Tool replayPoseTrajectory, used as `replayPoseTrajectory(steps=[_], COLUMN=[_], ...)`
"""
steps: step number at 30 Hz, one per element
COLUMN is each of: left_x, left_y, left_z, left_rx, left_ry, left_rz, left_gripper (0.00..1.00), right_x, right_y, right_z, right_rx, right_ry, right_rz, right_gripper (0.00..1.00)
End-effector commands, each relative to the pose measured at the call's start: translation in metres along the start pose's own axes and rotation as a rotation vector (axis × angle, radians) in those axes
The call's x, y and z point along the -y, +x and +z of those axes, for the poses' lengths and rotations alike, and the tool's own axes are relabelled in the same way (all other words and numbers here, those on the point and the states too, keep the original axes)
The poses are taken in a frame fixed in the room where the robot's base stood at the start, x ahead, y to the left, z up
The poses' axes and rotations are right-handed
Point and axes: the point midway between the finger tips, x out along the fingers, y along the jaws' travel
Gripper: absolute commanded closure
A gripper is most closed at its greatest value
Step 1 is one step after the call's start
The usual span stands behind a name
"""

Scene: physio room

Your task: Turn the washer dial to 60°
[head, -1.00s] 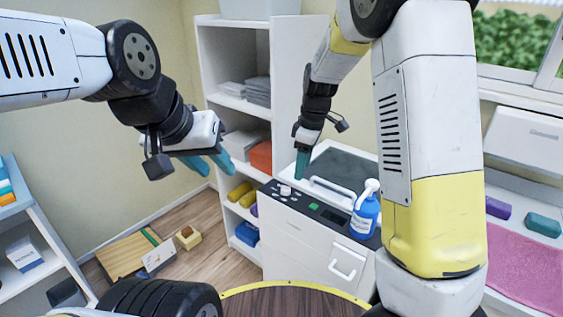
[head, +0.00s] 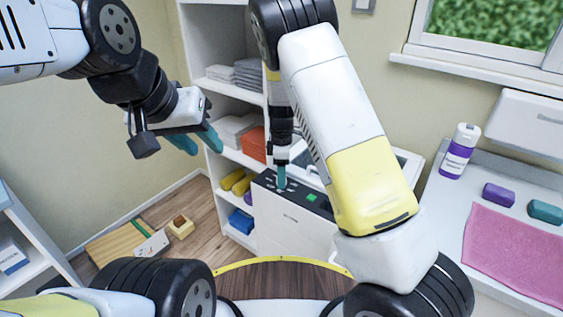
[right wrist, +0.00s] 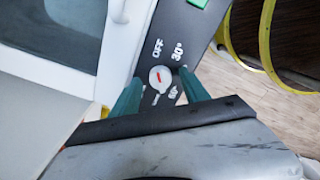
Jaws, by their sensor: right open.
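The washer (head: 290,226) is a white cabinet with a dark control strip on top. In the right wrist view its dial (right wrist: 160,77) is a small round white knob with a red mark. The labels OFF and 30° show beyond it, and a partly hidden label, seemingly 60°, shows on the near side. My right gripper (right wrist: 160,82) is open and points down, one teal finger on each side of the dial, with small gaps visible. In the head view my right gripper (head: 281,182) covers the dial. My left gripper (head: 197,142) is open, empty and in the air to the left.
A green button (head: 311,197) sits on the control strip. White shelves (head: 230,145) with towels and coloured rolls stand behind. A bench with a purple bottle (head: 459,152) stands right.

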Motion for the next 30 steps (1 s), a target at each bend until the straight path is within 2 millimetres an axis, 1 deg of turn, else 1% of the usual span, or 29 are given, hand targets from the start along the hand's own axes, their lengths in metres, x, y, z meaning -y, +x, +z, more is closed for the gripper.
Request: replayPoseTrajectory(steps=[7,8,9,11,15,16,23,30], left_x=[0.0000,0.0000,0.0000,0.0000,0.0000,0.0000,0.0000,0.0000], left_y=[0.0000,0.0000,0.0000,0.0000,0.0000,0.0000,0.0000,0.0000], left_z=[0.0000,0.0000,0.0000,0.0000,0.0000,-0.0001,0.0000,0.0000], left_rx=[0.000,0.000,0.000,0.000,0.000,0.000,0.000,0.000], left_ry=[0.000,0.000,0.000,0.000,0.000,0.000,0.000,0.000], left_rz=[0.000,0.000,0.000,0.000,0.000,0.000,0.000,0.000], left_gripper=[0.64,0.64,0.64,0.64,0.64,0.64,0.64,0.64], right_x=[0.0000,0.0000,0.0000,0.0000,0.0000,0.0000,0.0000,-0.0003], right_y=[0.0016,0.0015,0.0015,0.0015,0.0014,0.0014,0.0013,0.0010], right_z=[0.0002,0.0002,0.0002,0.0002,0.0001,0.0001,0.0000,0.0001], right_rx=[0.000,0.000,0.000,0.000,0.000,0.000,0.000,-0.001], right_ry=[0.001,0.001,0.001,0.001,0.001,0.001,0.012,0.101], right_rz=[0.000,0.000,0.000,0.000,0.000,0.000,0.000,0.001], right_gripper=[0.47,0.49,0.57,0.68,0.96,1.00,1.00,1.00])
